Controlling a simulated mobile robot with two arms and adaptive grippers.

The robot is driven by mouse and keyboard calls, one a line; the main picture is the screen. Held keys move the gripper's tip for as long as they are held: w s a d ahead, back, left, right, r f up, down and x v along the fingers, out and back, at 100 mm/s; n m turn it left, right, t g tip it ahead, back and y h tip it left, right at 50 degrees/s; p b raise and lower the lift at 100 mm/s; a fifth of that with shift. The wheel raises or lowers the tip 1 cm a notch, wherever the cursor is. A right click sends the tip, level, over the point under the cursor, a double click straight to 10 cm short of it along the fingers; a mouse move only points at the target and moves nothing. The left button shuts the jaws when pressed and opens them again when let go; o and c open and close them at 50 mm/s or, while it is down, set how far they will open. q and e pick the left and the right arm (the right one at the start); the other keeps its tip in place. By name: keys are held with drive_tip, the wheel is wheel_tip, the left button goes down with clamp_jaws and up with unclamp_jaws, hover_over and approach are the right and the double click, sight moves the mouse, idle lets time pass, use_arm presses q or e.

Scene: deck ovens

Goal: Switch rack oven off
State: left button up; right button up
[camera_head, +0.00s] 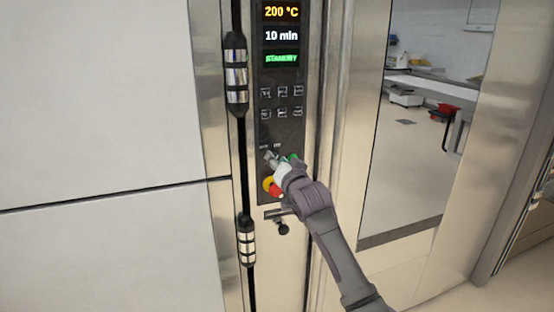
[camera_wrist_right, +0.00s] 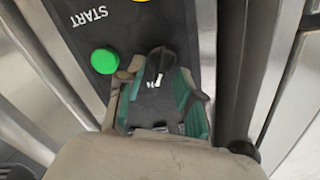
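The rack oven's control panel (camera_head: 281,130) fills the middle of the head view. Its display (camera_head: 281,35) reads 200 °C, 10 min and a green STANDBY. My right gripper (camera_head: 277,164) is at the lower part of this panel and covers some of its controls. In the right wrist view, a dark knob (camera_wrist_right: 159,65) with a small white mark stands between the teal-padded fingers of my right gripper (camera_wrist_right: 160,90). The fingers look apart; whether they touch the knob is unclear. The green START button (camera_wrist_right: 104,61) is just left of them. My left gripper is not in view.
A red and yellow button (camera_head: 270,187) is just below my right gripper. A keyhole-like fitting (camera_head: 282,228) is lower down. Metal door hinges (camera_head: 236,70) stick out left of the panel. A glass door (camera_head: 415,140) is on the right.

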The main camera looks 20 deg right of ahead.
drive_tip(key=shift+w, duration=0.25)
clamp_jaws()
